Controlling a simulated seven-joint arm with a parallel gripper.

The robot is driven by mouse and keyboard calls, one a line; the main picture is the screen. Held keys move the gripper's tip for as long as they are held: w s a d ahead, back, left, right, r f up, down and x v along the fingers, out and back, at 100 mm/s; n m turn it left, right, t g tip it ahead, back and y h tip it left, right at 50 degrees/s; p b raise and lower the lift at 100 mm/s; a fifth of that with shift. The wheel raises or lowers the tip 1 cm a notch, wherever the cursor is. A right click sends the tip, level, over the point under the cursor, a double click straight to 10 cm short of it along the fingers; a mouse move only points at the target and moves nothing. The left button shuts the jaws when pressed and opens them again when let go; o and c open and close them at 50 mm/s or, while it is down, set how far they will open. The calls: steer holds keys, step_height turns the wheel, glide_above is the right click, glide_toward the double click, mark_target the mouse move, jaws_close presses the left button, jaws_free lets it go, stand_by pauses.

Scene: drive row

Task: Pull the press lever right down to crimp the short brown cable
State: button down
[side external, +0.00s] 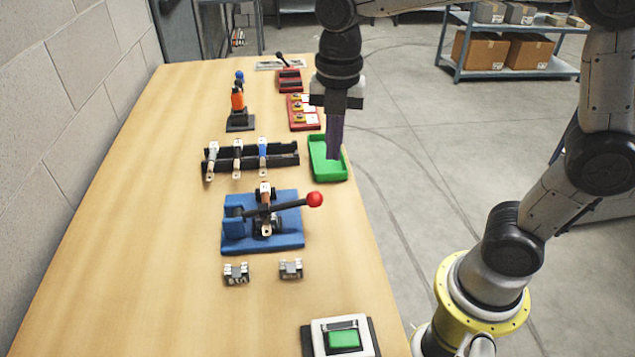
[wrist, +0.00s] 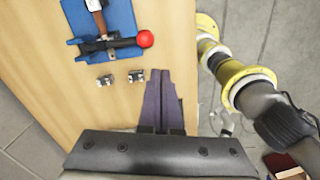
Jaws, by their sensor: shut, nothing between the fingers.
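The press (side external: 290,236) has a blue base and stands on the bench. Its black lever (side external: 283,207) reaches out to the right, close to level, and ends in a red knob (side external: 315,199). The knob also shows in the wrist view (wrist: 145,39). A short brown cable (wrist: 96,5) with a pale band lies in the press, its end partly hidden under the lever. My gripper (side external: 332,157) is shut and empty, pointing down in the air beyond the knob in the side view. Its purple fingers also show in the wrist view (wrist: 161,82), apart from the knob.
A green tray (side external: 328,178) lies below my gripper. A black rack (side external: 290,158) with several cables stands behind the press. Two small metal blocks (side external: 236,273) (side external: 291,268) and a green button box (side external: 344,340) are in front. The bench's left side is clear.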

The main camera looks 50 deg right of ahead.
step_height(320, 180, up, 3)
steer(key=a+n+t, duration=0.1)
steer(key=n+t, duration=0.1)
steer(key=n, duration=0.1)
glide_toward(316, 194)
steer(key=shift+h, duration=0.3)
steer(key=f, duration=0.3)
steer(key=w+f, duration=0.1)
steer(key=f, duration=0.2)
steer(key=shift+w+f, duration=0.2)
steer(key=shift+f, duration=0.15)
